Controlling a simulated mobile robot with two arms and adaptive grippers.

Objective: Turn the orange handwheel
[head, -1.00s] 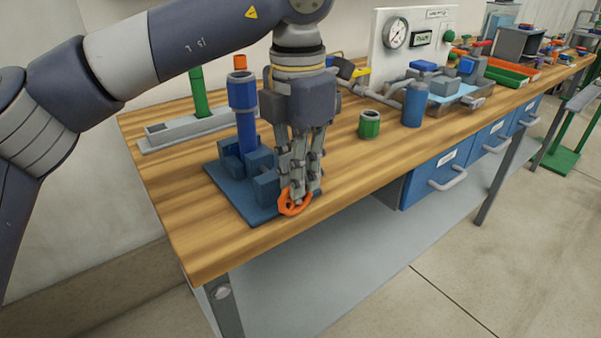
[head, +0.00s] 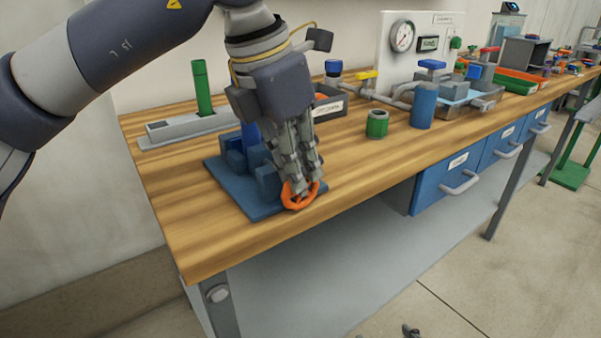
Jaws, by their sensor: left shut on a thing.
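The orange handwheel (head: 300,199) stands at the front of a blue valve block (head: 267,182) on a blue base plate (head: 250,207), near the front edge of the wooden bench. My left gripper (head: 302,188) reaches down from above, tilted, with its fingers shut on the handwheel's rim. The fingers hide part of the wheel. The gripper also covers most of the upright blue pipe behind it. A small dark tip at the bottom edge looks like part of my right gripper (head: 411,331); its jaws cannot be made out.
A green cylinder (head: 377,124) and a blue cylinder (head: 423,106) stand to the right on the bench. A grey rack with a green post (head: 202,87) is at the back left. A dark labelled bin (head: 328,103) sits behind the gripper. The bench top in front is clear.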

